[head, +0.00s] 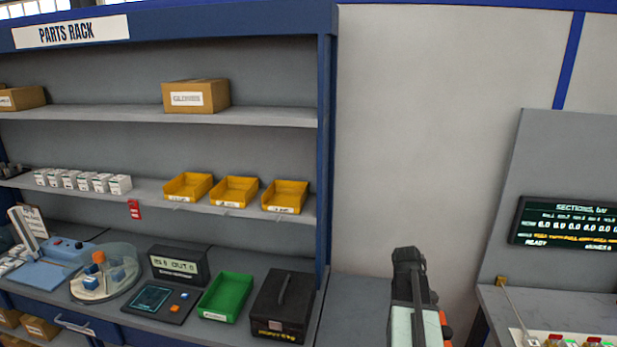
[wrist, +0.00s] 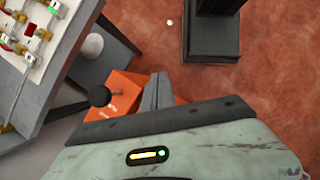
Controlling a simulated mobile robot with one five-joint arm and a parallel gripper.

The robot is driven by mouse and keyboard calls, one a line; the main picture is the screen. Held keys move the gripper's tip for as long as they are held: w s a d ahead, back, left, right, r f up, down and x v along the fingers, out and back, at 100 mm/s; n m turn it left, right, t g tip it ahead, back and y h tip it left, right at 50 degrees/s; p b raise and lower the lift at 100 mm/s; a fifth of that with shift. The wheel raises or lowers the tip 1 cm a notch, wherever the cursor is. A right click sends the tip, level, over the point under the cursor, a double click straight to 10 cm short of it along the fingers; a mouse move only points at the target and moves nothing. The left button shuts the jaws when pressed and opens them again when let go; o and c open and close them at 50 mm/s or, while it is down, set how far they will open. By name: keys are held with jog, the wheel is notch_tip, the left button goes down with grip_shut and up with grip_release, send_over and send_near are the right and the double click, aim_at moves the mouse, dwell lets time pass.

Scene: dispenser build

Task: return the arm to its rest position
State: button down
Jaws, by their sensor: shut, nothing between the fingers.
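My gripper (wrist: 158,92) shows in the wrist view as two grey fingers close together at the picture's middle, with nothing between them. It points down over a reddish-brown floor (wrist: 260,120). In the head view, part of my arm stands up at the lower right, in front of the bare wall; I cannot tell the fingertips there. No task object is held.
An orange box (wrist: 115,95) lies beyond the fingers, near a grey bench (wrist: 40,60) at the left. A dark post base (wrist: 210,45) stands on the floor. The parts rack (head: 326,150) with yellow bins (head: 235,190) and a green tray (head: 225,297) is left of my arm.

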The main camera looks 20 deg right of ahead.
jog(key=w+a+f+m+t+b, duration=0.1)
jog(key=w+a+f, duration=0.3)
jog(key=a, duration=0.8)
jog(key=w+a+f+t+b, duration=0.2)
jog(key=w+a+f+b, duration=0.2)
jog(key=a, duration=0.8)
jog(key=w+a+f+m+t+y+b, duration=0.1)
jog(key=w+a+f+b, duration=0.2)
jog(key=a, duration=0.9)
jog(key=shift+w+a+f+m+t, duration=0.3)
jog(key=shift+w+f, duration=0.2)
jog(key=shift+w, duration=0.25)
